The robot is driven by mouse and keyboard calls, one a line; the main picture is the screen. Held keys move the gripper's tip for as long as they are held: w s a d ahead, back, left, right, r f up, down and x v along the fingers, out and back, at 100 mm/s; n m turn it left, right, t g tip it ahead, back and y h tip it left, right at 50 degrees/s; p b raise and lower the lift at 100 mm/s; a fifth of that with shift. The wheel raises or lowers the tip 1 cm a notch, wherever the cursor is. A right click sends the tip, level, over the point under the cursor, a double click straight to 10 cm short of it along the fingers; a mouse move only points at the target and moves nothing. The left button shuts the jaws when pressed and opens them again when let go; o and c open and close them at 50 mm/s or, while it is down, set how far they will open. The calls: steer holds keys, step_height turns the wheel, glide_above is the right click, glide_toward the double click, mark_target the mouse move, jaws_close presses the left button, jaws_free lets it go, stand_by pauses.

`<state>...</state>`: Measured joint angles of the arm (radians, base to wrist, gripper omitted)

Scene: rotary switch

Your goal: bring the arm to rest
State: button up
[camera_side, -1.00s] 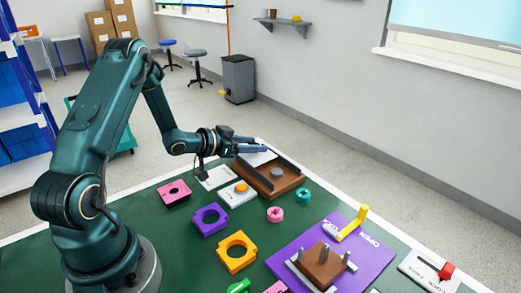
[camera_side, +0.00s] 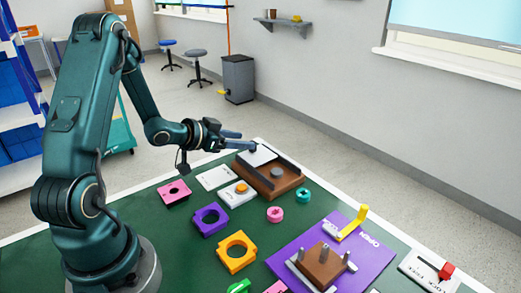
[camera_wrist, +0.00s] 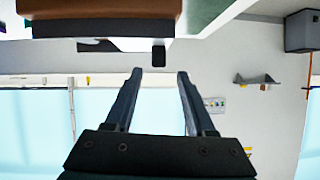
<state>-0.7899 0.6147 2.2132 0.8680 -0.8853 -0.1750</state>
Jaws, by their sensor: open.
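My gripper (camera_side: 246,140) is open and empty in the side view, held above the far edge of the green table. It is near the brown block (camera_side: 262,186) with a grey knob (camera_side: 277,172) and touches nothing that I can make out. In the wrist view my gripper (camera_wrist: 160,72) shows two dark fingers apart with nothing between them. The red switch handle (camera_side: 446,271) on its white lettered plate (camera_side: 420,271) is at the right, far from my gripper.
A white plate with an orange button (camera_side: 241,188), pink, purple and orange parts, and a purple mat (camera_side: 370,258) with a pegged brown block (camera_side: 322,266) cover the green table. The air above the table is clear. A wall with a window (camera_side: 455,25) stands behind.

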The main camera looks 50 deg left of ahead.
steer(key=s+d+r+g+y, duration=0.35)
steer(key=s+d+r, duration=0.2)
steer(key=r, duration=0.25)
steer(key=s+d+r+g+h, duration=0.1)
steer(key=s+d+g+h, duration=0.2)
steer(key=s+d, duration=0.9)
steer(key=shift+s+d+h, duration=0.25)
steer(key=shift+s+h, duration=0.4)
steer(key=shift+s, duration=0.35)
steer(key=shift+r+g, duration=0.1)
steer(key=shift+g, duration=0.15)
